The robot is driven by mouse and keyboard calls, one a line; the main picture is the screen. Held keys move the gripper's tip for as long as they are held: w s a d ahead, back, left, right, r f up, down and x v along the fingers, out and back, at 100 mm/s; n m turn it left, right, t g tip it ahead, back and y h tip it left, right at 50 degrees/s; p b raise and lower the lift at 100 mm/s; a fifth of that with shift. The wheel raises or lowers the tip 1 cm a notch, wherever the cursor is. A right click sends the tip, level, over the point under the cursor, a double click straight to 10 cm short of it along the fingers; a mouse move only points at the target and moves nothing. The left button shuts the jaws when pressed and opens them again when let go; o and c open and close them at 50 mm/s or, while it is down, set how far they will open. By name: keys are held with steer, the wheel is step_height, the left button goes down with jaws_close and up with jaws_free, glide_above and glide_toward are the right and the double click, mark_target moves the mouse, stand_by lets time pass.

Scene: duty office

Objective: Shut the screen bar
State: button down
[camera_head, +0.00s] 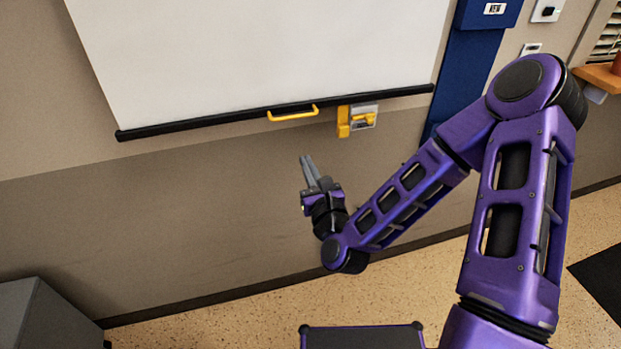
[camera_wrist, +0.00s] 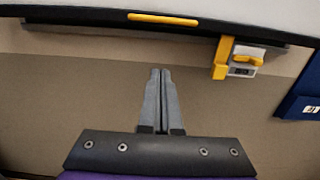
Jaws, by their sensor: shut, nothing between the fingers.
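The screen bar (camera_head: 200,122) is a long black bar along the bottom edge of a white pull-down screen (camera_head: 260,50) on the wall. It also shows in the wrist view (camera_wrist: 75,18). A yellow handle (camera_head: 293,113) sits on the bar, also in the wrist view (camera_wrist: 163,19). A yellow latch (camera_head: 344,121) on a grey wall plate (camera_wrist: 243,66) is just below the bar, right of the handle. I cannot tell whether it engages the bar. My gripper (camera_head: 307,158) is shut and empty, below the handle and apart from it. Its closed fingers (camera_wrist: 160,72) point toward the wall.
A blue panel (camera_head: 465,75) stands on the wall right of the screen. A grey cabinet (camera_head: 40,315) is at the lower left. A wooden shelf (camera_head: 600,77) is at the far right.

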steer(key=w+a+r+p, duration=0.1)
steer(key=w+a+r, duration=0.1)
steer(key=w+r, duration=0.2)
steer(key=w, duration=0.3)
steer(key=shift+r, duration=0.15)
